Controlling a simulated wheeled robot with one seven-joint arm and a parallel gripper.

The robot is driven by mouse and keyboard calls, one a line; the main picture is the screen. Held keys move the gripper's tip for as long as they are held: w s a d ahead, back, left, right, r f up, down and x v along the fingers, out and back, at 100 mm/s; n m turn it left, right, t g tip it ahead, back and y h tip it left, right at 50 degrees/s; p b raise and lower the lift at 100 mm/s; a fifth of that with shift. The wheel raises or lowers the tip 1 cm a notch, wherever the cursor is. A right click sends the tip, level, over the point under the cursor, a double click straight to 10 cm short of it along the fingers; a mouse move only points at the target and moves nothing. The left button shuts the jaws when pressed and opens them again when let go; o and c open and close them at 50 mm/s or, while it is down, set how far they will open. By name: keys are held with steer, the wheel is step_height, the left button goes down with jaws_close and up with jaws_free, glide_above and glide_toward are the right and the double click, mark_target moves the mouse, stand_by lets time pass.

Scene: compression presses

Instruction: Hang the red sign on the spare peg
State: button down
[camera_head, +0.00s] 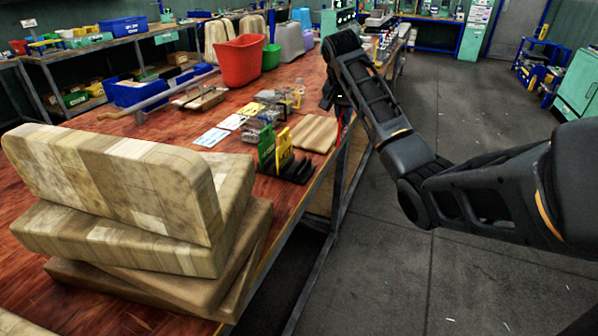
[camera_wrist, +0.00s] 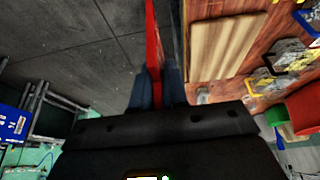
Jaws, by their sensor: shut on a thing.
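The red sign (camera_wrist: 152,38) stands edge-on between the fingers of my gripper (camera_wrist: 157,82) in the wrist view. My gripper is shut on it. In the head view my gripper (camera_head: 336,98) is mostly hidden behind my arm, and only a thin red strip of the sign (camera_head: 340,129) shows below it. The sign is at the right edge of the wooden table, close to a light board (camera_head: 315,133). A green sign (camera_head: 266,149) and a yellow sign (camera_head: 284,149) stand by a black rack (camera_head: 298,169) nearer the camera. I cannot make out a spare peg.
Stacked wooden blocks (camera_head: 120,190) fill the near left of the table. Padlocks and cards (camera_head: 211,137) lie mid-table. A red bin (camera_head: 239,62) and green bucket (camera_head: 271,57) stand farther back.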

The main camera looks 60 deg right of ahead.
steer(key=w+a+f+p, duration=0.1)
steer(key=w+a+f, duration=0.1)
steer(key=w+f, duration=0.1)
steer(key=w+a+f+p, duration=0.1)
steer(key=w+a+f, duration=0.1)
steer(key=w+f, duration=0.1)
steer(key=w+a+f+p, duration=0.1)
steer(key=w+a+f, duration=0.1)
steer(key=w+f, duration=0.1)
steer(key=shift+w+f, duration=0.35)
steer(key=shift+w, duration=0.25)
steer(key=shift+f, duration=0.45)
steer(key=shift+f, duration=0.25)
steer(key=c, duration=1.1)
jaws_free()
steer(key=shift+c, duration=0.2)
steer(key=shift+d+b, duration=0.1)
steer(key=shift+b, duration=0.3)
steer(key=b+v, duration=0.1)
steer(key=v, duration=0.7)
steer(key=shift+s, duration=0.15)
